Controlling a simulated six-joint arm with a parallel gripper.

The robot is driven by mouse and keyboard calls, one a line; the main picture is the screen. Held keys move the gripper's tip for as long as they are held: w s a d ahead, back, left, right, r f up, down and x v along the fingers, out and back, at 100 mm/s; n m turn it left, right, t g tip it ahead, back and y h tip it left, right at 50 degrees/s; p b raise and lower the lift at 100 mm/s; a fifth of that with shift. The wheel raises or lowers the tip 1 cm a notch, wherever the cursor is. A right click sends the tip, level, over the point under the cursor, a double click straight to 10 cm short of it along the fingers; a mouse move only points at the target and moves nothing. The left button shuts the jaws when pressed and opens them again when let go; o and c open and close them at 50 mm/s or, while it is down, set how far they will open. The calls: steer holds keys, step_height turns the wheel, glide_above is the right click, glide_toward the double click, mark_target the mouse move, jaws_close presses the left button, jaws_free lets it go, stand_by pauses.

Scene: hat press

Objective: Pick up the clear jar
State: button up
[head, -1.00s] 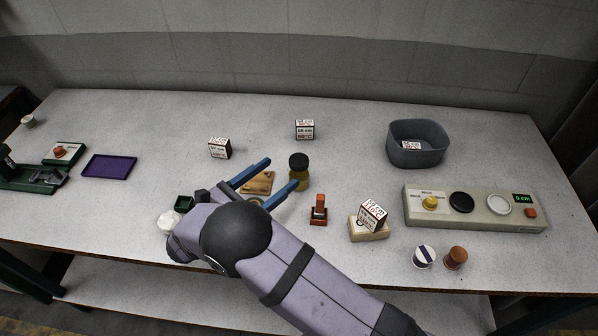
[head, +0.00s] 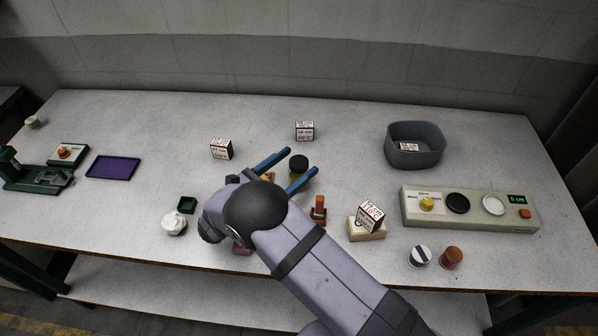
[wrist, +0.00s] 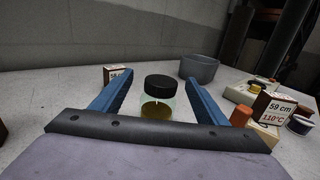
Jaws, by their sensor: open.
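The clear jar has a black lid and dark yellow contents. It stands upright on the table in the head view (head: 298,164), partly hidden by my gripper. It shows whole in the wrist view (wrist: 158,97), between the two blue fingers. My gripper (head: 296,167) is open and empty, with a finger on either side of the jar. In the wrist view my gripper (wrist: 154,84) shows gaps between the jar and both fingers.
An orange-topped stamp (head: 319,209) stands close right of the jar, near my right finger. A beige block with a labelled cube (head: 370,216) is further right. A grey bin (head: 415,146) and a button panel (head: 470,208) stand at the right. The table behind the jar is mostly clear.

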mark_target(307, 157)
steer(key=shift+w+d+r+p, duration=0.1)
steer(key=shift+w+d+p, duration=0.35)
steer(key=shift+d+p, duration=0.05)
steer(key=shift+f+p+x, duration=0.15)
steer(key=shift+p+x, duration=0.25)
steer(key=shift+x, duration=0.55)
steer(key=shift+f+p+x, duration=0.15)
steer(key=shift+p+x, duration=0.25)
steer(key=shift+x, duration=0.55)
steer(key=c, duration=1.4)
steer(key=shift+o, duration=0.2)
steer(key=shift+r, duration=0.2)
